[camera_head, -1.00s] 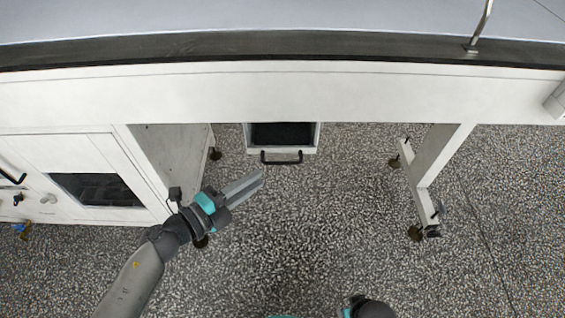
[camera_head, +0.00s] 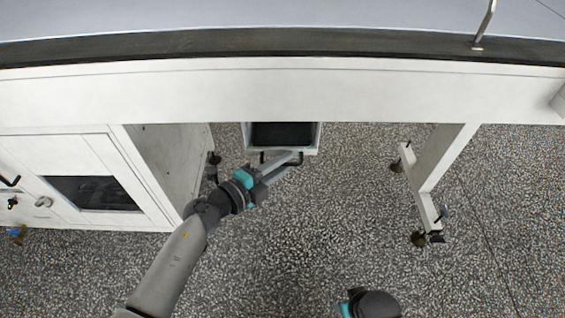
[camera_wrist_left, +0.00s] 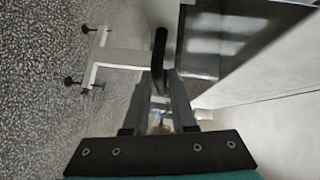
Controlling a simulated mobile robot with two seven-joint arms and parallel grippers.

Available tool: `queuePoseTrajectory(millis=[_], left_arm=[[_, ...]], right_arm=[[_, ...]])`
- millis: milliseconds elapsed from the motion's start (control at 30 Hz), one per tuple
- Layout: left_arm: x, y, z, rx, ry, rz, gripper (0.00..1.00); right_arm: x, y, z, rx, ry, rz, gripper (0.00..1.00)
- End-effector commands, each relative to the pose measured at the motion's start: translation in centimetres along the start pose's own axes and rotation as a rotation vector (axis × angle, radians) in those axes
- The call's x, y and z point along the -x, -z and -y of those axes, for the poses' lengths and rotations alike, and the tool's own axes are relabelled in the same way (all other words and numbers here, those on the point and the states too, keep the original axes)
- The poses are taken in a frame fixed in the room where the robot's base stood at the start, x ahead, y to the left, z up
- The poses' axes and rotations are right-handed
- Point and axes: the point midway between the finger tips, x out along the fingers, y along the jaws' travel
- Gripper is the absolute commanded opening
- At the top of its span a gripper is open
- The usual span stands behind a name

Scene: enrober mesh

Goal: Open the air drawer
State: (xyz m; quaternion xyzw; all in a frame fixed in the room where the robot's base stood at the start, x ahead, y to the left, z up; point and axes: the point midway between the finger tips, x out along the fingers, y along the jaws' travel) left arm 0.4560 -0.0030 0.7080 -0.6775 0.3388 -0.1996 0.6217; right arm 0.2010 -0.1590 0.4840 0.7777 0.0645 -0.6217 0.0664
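The air drawer (camera_head: 313,150) is a white box with a dark inside, hanging under the long white machine body. Its dark interior shows from above. A black bar handle (camera_head: 298,161) is on its front. My left gripper (camera_head: 285,161) reaches up from the lower left, its fingertips at the handle and hiding part of it. In the left wrist view, the two fingers (camera_wrist_left: 160,82) stand a little apart, with the black handle (camera_wrist_left: 160,48) at the gap between their tips; contact cannot be made out. Of my right arm, only a dark part with teal shows at the bottom; its fingers are not visible.
A white cabinet (camera_head: 155,205) with a dark window stands left of the drawer. A white support leg (camera_head: 432,170) with feet stands to the right. The speckled floor (camera_head: 330,230) in front of the drawer is clear.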

Motion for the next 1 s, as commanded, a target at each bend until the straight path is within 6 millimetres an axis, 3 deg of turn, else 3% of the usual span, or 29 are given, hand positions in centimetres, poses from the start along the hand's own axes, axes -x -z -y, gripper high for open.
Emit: queuePoseTrajectory(millis=[33, 233, 1000], left_arm=[[0.01, 0.01, 0.0, 0.0, 0.0, 0.0, 0.22], [0.02, 0.01, -0.02, 0.0, 0.0, 0.0, 0.0], [0.05, 0.0, -0.06, 0.0, -0.001, 0.0, 0.0]], right_arm=[[0.0, -0.01, 0.01, 0.0, 0.0, 0.0, 0.5], [0.0, 0.01, 0.01, 0.0, 0.0, -0.001, 0.5], [-0.03, 0.0, 0.03, 0.0, 0.001, -0.001, 0.5]])
